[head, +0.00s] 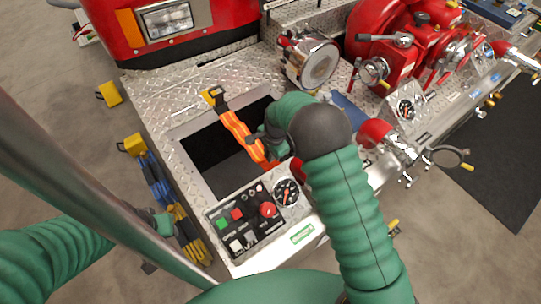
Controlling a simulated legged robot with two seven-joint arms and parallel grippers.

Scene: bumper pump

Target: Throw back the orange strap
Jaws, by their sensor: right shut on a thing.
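The orange strap (235,127) stretches across the dark rectangular opening (208,150) in the diamond-plate bumper. Its upper end meets a black and yellow buckle (215,97) at the opening's far edge; its lower end runs toward the near right side. My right gripper (256,139) is shut on the orange strap over the right part of the opening, with my wrist hiding part of the grip. My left gripper (168,224) is low at the left, partly behind my own grey column, near blue and yellow gear; its jaws are too unclear to read.
A control panel (245,222) with coloured buttons and a gauge (287,192) sits in front of the opening. A chrome-capped fitting (310,63) and a red pump (410,45) stand at the back right. Yellow-tipped gear (155,175) hangs along the bumper's left side.

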